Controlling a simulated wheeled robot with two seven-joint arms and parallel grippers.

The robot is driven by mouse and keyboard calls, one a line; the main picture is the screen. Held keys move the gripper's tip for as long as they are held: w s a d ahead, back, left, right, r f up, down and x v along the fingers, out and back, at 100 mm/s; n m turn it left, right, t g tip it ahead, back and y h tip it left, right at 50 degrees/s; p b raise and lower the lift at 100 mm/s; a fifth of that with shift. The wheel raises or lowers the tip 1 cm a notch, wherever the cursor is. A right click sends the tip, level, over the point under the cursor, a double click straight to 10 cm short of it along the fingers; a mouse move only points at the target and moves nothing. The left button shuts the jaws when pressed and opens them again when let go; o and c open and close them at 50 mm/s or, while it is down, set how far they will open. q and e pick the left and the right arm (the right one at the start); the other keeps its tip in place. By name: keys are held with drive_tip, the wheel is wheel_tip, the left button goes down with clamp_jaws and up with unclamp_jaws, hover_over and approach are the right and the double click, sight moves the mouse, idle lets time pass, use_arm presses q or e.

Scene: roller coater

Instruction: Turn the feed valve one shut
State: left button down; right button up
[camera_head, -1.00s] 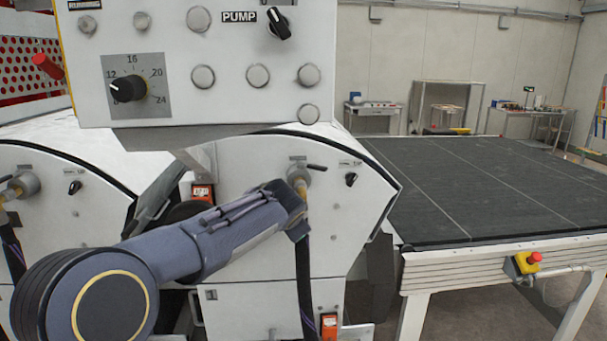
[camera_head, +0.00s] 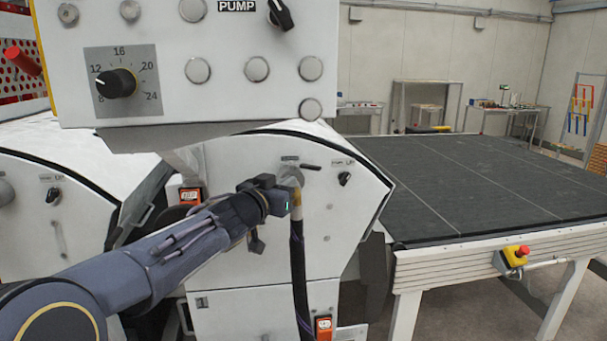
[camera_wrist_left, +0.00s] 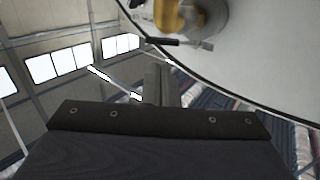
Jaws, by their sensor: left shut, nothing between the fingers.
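A valve with a black lever (camera_head: 311,167) sits on the white side panel, under a small label too small to read. The lever points right, nearly level. Its grey round fitting (camera_head: 291,173) has a brass part and a dark hose below it. My left gripper (camera_head: 284,199) is shut and empty, just below and left of the fitting, partly covering it. I cannot tell whether it touches. In the left wrist view, the black lever (camera_wrist_left: 163,41) and the brass part (camera_wrist_left: 190,18) show at the top, beyond my gripper's fingers (camera_wrist_left: 157,84). My right gripper is out of view.
A control box (camera_head: 200,60) with a dial and buttons overhangs the panel from above. A small black selector (camera_head: 344,179) is right of the lever. A dark conveyor table (camera_head: 460,190) with a red stop button (camera_head: 522,250) stands at right. A second white unit (camera_head: 30,220) is at left.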

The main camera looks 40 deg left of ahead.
sight(310, 168)
use_arm(q)
drive_tip(key=w, duration=0.2)
drive_tip(key=w+a, duration=0.1)
drive_tip(key=w, duration=0.5)
drive_tip(key=shift+w+a, duration=0.25)
